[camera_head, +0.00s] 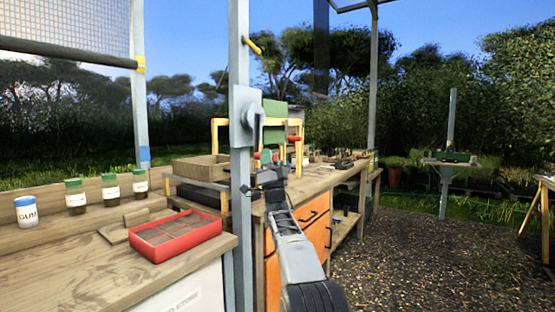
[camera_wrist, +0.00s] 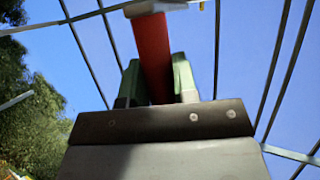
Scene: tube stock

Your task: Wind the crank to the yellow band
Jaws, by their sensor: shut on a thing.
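A grey crank housing (camera_head: 246,118) is fixed to the upright metal post in the middle of the head view. My gripper (camera_head: 266,168) is just below and right of it. In the wrist view, my gripper (camera_wrist: 158,85) is shut on a red crank handle (camera_wrist: 153,55), held between its green-padded fingers. The handle's far end meets a pale grey part at the top of that view. A yellow band (camera_head: 139,65) is on the left post. The dark bar (camera_head: 65,51) under the mesh screen (camera_head: 70,22) has its right end about level with the band.
A blue band (camera_head: 144,154) is lower on the left post. The left bench holds a red tray (camera_head: 176,236), several jars and wooden pieces. Gravel ground (camera_head: 400,255) is open at the right.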

